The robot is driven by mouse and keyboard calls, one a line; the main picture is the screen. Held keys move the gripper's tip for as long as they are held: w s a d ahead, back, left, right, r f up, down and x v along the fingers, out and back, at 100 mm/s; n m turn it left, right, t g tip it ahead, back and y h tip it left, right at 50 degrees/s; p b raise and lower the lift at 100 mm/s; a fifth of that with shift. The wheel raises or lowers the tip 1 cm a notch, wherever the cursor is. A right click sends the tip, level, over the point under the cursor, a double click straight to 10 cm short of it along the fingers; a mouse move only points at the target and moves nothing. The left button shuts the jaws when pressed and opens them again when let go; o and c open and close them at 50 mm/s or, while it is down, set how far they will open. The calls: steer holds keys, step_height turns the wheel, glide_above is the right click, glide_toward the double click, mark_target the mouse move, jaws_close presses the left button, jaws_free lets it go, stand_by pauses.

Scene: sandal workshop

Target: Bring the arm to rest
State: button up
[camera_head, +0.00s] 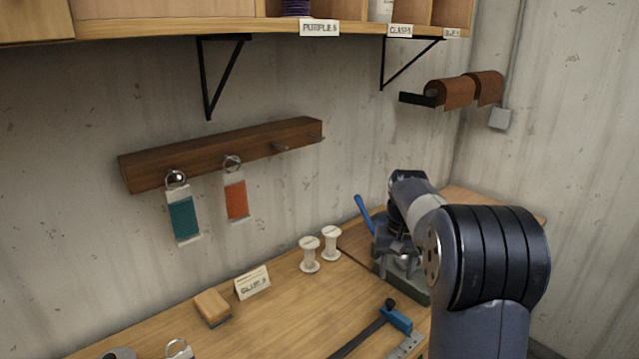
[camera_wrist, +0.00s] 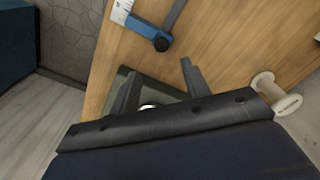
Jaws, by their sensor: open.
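My gripper (camera_wrist: 158,82) shows in the wrist view with its two dark fingers spread apart and nothing between them. It points down over the bench near a dark-based press (camera_wrist: 150,90), part of which shows behind the fingers. In the head view my arm bends at the right of the picture, its far end reaching over the press (camera_head: 414,280) at the bench's right side. The gripper's fingers are hidden behind the arm there.
The wooden bench (camera_head: 290,310) holds two white spools (camera_head: 310,256), a tan block (camera_head: 212,307), a label card (camera_head: 252,283) and a blue-handled tool (camera_head: 397,320). A peg rail (camera_head: 220,155) with two tagged rings hangs on the wall. A shelf (camera_head: 180,28) runs above.

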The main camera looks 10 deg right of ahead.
mark_target(388, 303)
step_height(388, 303, down, 9)
steer(key=shift+r+p, duration=0.15)
steer(key=shift+p, duration=0.15)
steer(key=shift+s+a+r, duration=0.1)
steer(key=shift+s+a, duration=0.25)
steer(key=shift+a, duration=0.2)
